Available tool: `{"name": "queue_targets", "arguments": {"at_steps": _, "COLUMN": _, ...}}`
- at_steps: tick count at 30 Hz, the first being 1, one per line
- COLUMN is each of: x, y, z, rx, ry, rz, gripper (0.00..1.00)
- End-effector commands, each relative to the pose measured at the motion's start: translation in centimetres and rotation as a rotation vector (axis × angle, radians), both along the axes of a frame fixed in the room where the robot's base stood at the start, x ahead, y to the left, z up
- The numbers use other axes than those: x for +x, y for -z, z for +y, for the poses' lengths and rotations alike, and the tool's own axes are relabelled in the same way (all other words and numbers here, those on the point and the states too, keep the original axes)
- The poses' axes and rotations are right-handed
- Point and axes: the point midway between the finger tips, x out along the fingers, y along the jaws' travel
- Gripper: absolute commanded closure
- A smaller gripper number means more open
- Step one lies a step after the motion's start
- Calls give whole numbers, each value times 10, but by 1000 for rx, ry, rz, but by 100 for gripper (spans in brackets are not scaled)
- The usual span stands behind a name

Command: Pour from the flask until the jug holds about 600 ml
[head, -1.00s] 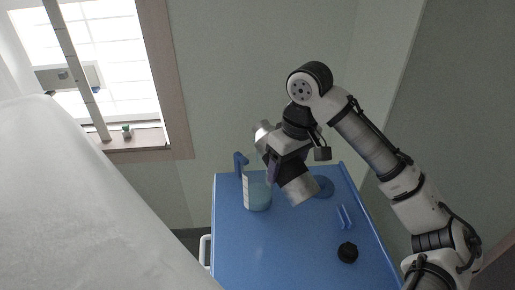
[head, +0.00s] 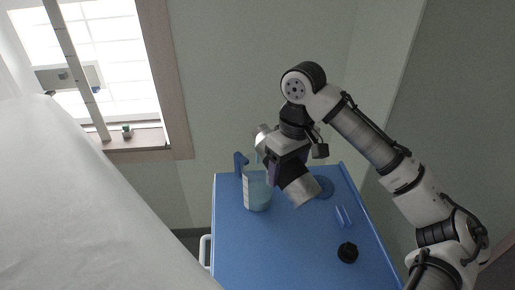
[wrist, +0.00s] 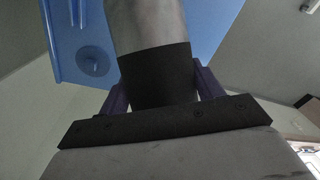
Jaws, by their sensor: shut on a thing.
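My gripper (head: 281,168) is shut around the middle of the metal flask (head: 300,191), which has a dark band. The flask is tilted, its upper left end above the jug and its other end low at the right. A thin light-blue stream shows below that upper end, over the jug. The clear jug (head: 257,190) stands on the blue trolley top (head: 285,245), with pale blue liquid inside and a white marked strip on its side. I cannot read the level. In the wrist view, the flask's dark band (wrist: 155,75) sits between my fingers.
A black cap (head: 347,252) and small blue strips (head: 343,216) lie on the trolley right of the jug. A white-covered bed (head: 70,210) fills the left. The trolley's front middle is clear.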

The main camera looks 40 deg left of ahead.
Motion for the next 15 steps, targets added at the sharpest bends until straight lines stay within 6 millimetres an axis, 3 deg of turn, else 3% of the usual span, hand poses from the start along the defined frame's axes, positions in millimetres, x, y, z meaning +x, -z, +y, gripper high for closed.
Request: {"name": "queue_targets", "arguments": {"at_steps": 15, "x": 0, "y": 3, "z": -1, "rx": -49, "ry": -1, "rz": 8, "gripper": 89}}
